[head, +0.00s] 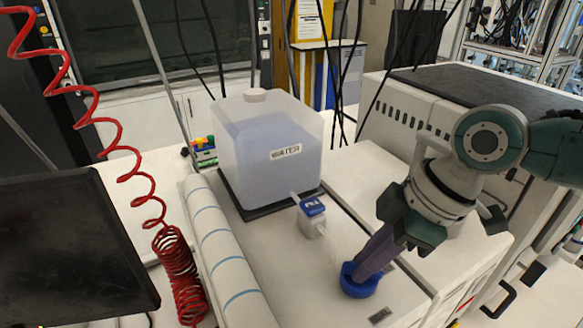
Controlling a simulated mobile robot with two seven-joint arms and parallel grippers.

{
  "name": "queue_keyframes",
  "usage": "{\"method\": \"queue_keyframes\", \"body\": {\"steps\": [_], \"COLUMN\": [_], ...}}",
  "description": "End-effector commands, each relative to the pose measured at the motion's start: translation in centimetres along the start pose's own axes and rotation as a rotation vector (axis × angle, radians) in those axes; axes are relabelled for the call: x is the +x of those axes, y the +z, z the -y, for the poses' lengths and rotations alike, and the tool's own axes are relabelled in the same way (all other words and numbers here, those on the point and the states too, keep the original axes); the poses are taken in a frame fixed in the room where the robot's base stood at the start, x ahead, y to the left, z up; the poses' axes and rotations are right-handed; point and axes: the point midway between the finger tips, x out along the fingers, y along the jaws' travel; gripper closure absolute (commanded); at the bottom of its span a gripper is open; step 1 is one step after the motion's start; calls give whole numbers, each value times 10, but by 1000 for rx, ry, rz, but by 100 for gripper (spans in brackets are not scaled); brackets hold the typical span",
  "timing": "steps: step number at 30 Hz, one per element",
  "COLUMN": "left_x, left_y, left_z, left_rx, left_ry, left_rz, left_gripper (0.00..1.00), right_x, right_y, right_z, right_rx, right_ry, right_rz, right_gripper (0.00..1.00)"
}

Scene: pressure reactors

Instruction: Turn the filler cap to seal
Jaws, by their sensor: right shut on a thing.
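The blue filler cap (360,284) sits on the white top of the bench unit, right of the middle in the head view. My right gripper (366,268) comes down from the upper right with its fingers on the cap. It is shut on the cap, and its fingers hide part of the cap's top. The opening under the cap cannot be seen. My left gripper is not in view.
A translucent water tank (266,150) stands on a dark tray behind the cap. A small blue-topped device (312,216) is between them. A wrapped white pipe (222,250), red coiled hose (178,275) and dark monitor (70,250) lie to the left. A large cabinet (400,125) stands behind right.

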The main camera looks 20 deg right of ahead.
Motion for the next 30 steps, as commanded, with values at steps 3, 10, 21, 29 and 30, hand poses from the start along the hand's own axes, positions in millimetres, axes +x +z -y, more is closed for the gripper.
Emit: {"method": "queue_keyframes", "body": {"steps": [3,10,21,29,30], "left_x": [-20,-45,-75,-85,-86], "left_y": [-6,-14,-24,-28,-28], "left_z": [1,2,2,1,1], "left_rx": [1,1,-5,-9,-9], "left_ry": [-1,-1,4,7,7], "left_rz": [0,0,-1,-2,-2], "left_gripper": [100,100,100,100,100], "right_x": [-6,-6,-3,-1,-1], "right_y": [-3,-4,-4,-4,-4], "right_z": [3,4,6,6,6], "right_rx": [102,303,597,727,740], "right_ry": [36,120,241,295,301], "right_rz": [-1,-1,0,-1,-1], "right_gripper": [100,100,100,100,100]}}
